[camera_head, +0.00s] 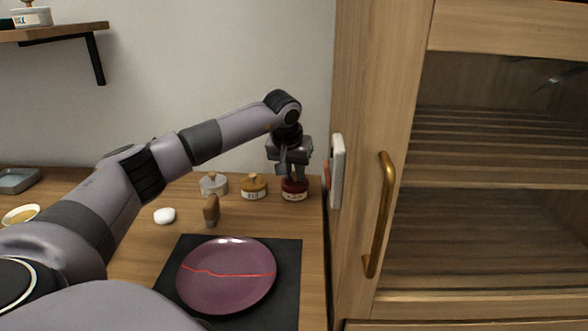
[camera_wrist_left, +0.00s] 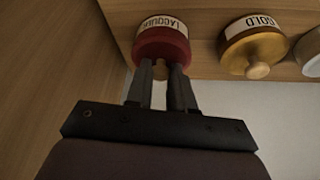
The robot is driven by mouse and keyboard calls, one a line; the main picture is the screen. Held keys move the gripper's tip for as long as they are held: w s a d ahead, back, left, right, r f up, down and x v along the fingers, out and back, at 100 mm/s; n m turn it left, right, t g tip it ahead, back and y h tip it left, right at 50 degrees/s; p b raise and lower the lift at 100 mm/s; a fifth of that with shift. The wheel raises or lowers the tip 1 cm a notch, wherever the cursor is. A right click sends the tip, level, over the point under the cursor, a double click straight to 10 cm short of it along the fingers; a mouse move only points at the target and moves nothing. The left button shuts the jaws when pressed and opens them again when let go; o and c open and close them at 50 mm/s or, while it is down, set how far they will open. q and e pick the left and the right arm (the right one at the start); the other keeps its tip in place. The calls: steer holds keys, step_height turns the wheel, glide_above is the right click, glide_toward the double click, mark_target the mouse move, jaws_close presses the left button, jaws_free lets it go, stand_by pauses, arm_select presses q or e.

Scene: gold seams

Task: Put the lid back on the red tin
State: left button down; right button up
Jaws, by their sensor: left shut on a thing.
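The red tin (camera_head: 295,191) stands at the back right of the worktop, with a white label. My left gripper (camera_head: 292,174) points down over the tin. In the left wrist view its fingers (camera_wrist_left: 162,80) are shut on the wooden knob of the lid. My right gripper is not in view.
A gold tin (camera_head: 253,189) and a pale tin (camera_head: 213,185) stand left of the red tin. A purple plate (camera_head: 226,290) with a red seam lies on a black mat (camera_head: 289,257). A wooden cabinet (camera_head: 355,90) rises close on the right, with a white panel (camera_head: 337,170).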

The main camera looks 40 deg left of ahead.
arm_select(q)
steer(key=shift+f+p, duration=0.15)
steer(key=shift+p, duration=0.45)
stand_by(1.1)
steer(key=shift+c, duration=2.1)
jaws_free()
